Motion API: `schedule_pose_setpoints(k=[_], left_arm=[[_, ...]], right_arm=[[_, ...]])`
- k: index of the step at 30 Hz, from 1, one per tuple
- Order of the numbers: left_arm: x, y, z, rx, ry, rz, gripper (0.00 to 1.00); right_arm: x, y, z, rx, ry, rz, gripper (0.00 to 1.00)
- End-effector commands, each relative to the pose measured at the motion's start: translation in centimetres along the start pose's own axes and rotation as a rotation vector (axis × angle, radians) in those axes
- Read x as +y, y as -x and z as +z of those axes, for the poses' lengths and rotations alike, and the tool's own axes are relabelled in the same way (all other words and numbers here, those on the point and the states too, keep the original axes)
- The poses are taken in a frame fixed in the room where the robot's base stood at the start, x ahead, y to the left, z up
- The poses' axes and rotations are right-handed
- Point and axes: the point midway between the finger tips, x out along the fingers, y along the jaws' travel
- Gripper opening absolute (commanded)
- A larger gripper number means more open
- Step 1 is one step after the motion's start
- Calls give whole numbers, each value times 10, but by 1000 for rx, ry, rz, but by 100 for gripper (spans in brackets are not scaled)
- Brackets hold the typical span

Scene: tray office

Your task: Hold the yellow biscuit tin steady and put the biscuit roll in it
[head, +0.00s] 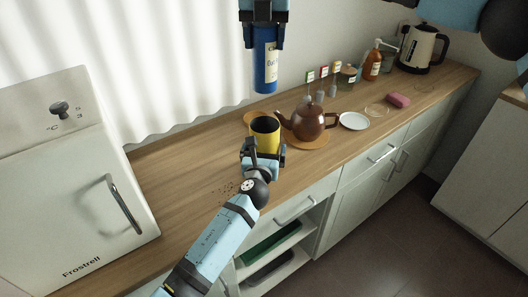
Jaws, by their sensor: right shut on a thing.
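The yellow biscuit tin (266,126) stands upright on the wooden counter, its open dark mouth facing up. My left gripper (264,157) is at the tin's near side, with a finger towards each side of its lower part. Whether the fingers press on the tin cannot be made out. My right gripper (265,32) is shut on the blue biscuit roll (266,68), which hangs upright with its lower end above the tin and apart from it. The roll's upper end is hidden by the gripper.
A brown teapot (309,122) stands close to the right of the tin on a round mat. Beyond it are a white saucer (354,121), a pink sponge (398,100), an orange bottle (373,65) and a kettle (418,50). A white fridge (70,190) stands left; the counter between is clear.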

Motion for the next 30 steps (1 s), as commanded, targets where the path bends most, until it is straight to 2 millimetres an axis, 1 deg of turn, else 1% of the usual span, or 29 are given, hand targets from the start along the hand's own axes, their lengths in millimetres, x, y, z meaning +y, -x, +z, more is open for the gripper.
schedule_pose_setpoints(k=[1, 2, 3, 5, 6, 7, 8, 11, 14, 30], left_arm=[[0, 0, 0, 0, 0, 0, 100], [0, 0, 0, 0, 0, 0, 95], [0, 0, 0, 0, 0, 0, 86], [0, 0, 0, 0, 0, 0, 72], [0, 0, 0, 0, 0, 0, 63], [0, 0, 0, 0, 0, 0, 56], [0, 0, 0, 0, 0, 0, 55], [0, 0, 0, 0, 0, 0, 55], [0, 0, 0, 0, -1, 0, 55], [0, 0, 0, 0, -1, 0, 55]], right_arm=[[0, 0, 0, 0, 0, 0, 30], [0, 0, 0, 0, 0, 0, 30], [0, 0, 0, 0, 0, 0, 30], [0, 0, 0, 0, 0, 0, 30], [0, 0, 0, 0, 0, 0, 30], [0, 0, 0, 0, 0, 0, 30], [0, 0, 0, 0, 0, 0, 30], [0, 0, 0, 0, 0, 0, 30], [0, -5, 0, 0, 0, 0, 30], [0, -43, 0, 0, 0, 0, 30]])
